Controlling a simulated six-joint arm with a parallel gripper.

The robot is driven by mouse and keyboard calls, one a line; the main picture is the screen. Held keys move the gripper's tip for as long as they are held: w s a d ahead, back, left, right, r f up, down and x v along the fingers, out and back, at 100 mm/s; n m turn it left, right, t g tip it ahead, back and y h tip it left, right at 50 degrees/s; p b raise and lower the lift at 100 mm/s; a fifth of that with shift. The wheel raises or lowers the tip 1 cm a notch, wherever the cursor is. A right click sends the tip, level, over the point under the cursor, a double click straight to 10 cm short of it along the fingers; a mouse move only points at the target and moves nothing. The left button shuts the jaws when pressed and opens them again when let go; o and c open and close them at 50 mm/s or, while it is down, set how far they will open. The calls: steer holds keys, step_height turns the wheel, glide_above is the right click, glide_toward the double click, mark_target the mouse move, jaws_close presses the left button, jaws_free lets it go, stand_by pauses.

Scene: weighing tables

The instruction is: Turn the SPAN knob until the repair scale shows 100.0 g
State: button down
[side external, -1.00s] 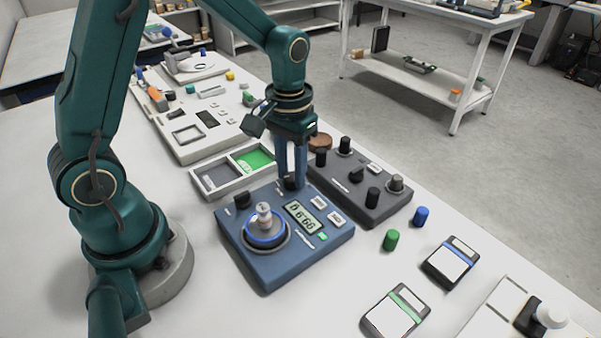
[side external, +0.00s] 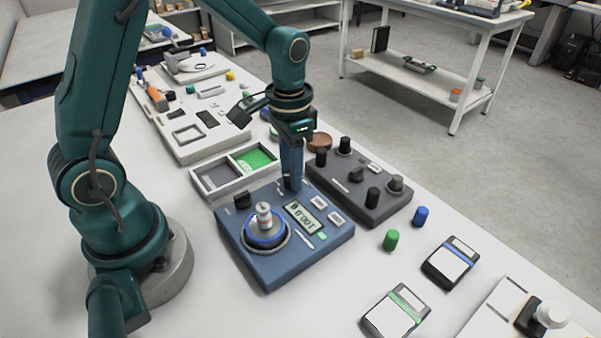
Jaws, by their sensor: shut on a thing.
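The blue repair scale (side external: 270,272) sits on the white table. A small metal weight (side external: 264,215) stands on its round blue-rimmed pan (side external: 283,240). The scale's display (side external: 304,217) is upside down in this view and appears to read 100.0; the digits are small. My gripper (side external: 291,186) points straight down at the back corner of the scale, with its fingers shut on the SPAN knob. The fingers mostly hide this knob. Another dark knob (side external: 242,200) stands on the scale's left corner, apart from my gripper.
A dark box with several knobs (side external: 372,213) stands close to the right of the scale. A two-part tray (side external: 213,190) lies behind it. Green (side external: 391,240) and blue (side external: 421,217) cylinders and two pocket scales lie to the right. The table in front is clear.

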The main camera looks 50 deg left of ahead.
steer(key=c, duration=0.5)
jaws_free()
steer(key=shift+r, duration=0.1)
steer(key=shift+r, duration=2.5)
steer(key=shift+r, duration=0.1)
